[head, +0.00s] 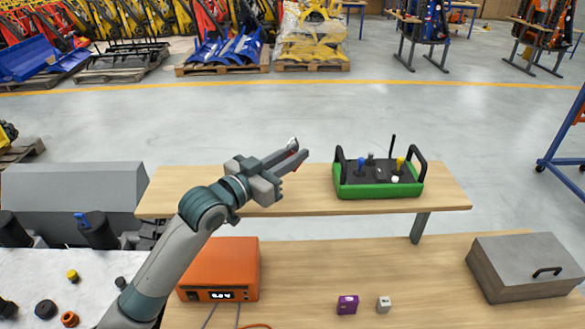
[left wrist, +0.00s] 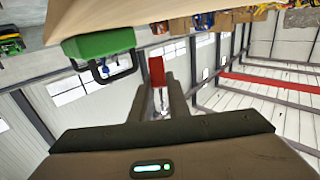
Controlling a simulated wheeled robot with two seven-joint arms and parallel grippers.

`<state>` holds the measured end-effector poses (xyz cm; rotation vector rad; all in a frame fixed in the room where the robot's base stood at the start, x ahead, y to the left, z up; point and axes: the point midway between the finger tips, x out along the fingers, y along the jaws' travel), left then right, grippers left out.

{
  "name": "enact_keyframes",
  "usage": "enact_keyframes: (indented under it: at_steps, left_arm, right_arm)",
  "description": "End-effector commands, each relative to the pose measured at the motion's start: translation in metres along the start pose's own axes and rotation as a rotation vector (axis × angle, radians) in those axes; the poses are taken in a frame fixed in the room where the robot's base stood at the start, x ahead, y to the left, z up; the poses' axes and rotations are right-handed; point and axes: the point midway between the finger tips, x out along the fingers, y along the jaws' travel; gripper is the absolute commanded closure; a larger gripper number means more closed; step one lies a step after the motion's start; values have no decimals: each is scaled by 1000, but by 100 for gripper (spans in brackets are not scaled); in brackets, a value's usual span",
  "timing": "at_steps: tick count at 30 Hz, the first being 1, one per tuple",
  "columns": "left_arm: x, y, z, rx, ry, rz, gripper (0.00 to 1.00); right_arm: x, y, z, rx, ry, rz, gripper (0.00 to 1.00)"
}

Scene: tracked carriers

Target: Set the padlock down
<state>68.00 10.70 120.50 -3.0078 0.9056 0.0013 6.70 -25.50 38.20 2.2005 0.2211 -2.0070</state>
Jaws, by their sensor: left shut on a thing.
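The padlock shows in the left wrist view as a red body (left wrist: 157,70) with a silvery part towards the palm. My left gripper (head: 297,156) is shut on it; it also shows in the left wrist view (left wrist: 160,88). In the head view only a silvery bit (head: 292,144) and a little red show at the fingers, which hide most of the padlock. The gripper appears above the raised wooden shelf (head: 250,204), left of the green remote control. I see no contact between padlock and shelf. My right gripper is not in view.
A green remote control (head: 378,191) with joysticks stands on the shelf's right half. On the lower table are an orange device (head: 232,268), a purple cube (head: 347,305), a small grey cube (head: 384,304) and a grey metal box (head: 525,266). The shelf between gripper and remote is clear.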

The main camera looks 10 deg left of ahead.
Motion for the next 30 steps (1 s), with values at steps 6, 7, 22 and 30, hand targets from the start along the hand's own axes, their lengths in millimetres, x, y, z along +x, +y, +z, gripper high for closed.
enact_keyframes:
  at_steps: [6, 7, 22, 30]
  left_arm:
    - [0, 0, 3, 0, -2, 0, 100]
    - [0, 0, 5, -1, -2, 0, 100]
    - [0, 0, 40, 2, 1, 0, 100]
    - [0, 0, 44, 1, 0, 0, 100]
  right_arm:
    - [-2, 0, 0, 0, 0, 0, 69]
    - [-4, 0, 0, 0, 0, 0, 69]
    - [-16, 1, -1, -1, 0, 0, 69]
    - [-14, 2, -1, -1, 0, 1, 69]
